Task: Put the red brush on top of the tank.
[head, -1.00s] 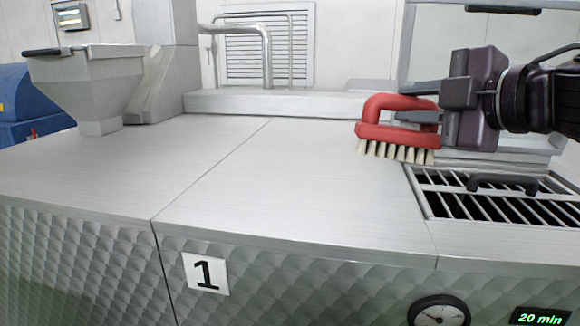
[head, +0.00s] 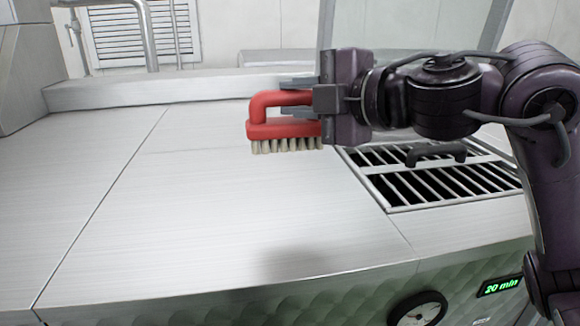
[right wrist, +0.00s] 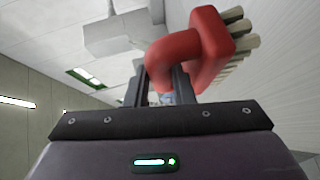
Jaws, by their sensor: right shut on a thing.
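The red brush (head: 285,129) has a looped handle and pale bristles that point down. My right gripper (head: 299,97) is shut on its handle, coming from the right in the head view. The brush appears to be over the flat metal top of the tank (head: 200,190); I cannot tell whether the bristles touch it. In the right wrist view the red brush (right wrist: 205,50) sits between the fingers, bristles toward the upper right. My left gripper is not in view.
A slatted grate (head: 435,180) with a dark handle is set in the top at the right. A raised metal ledge (head: 170,88) runs along the back. The left and middle top is bare.

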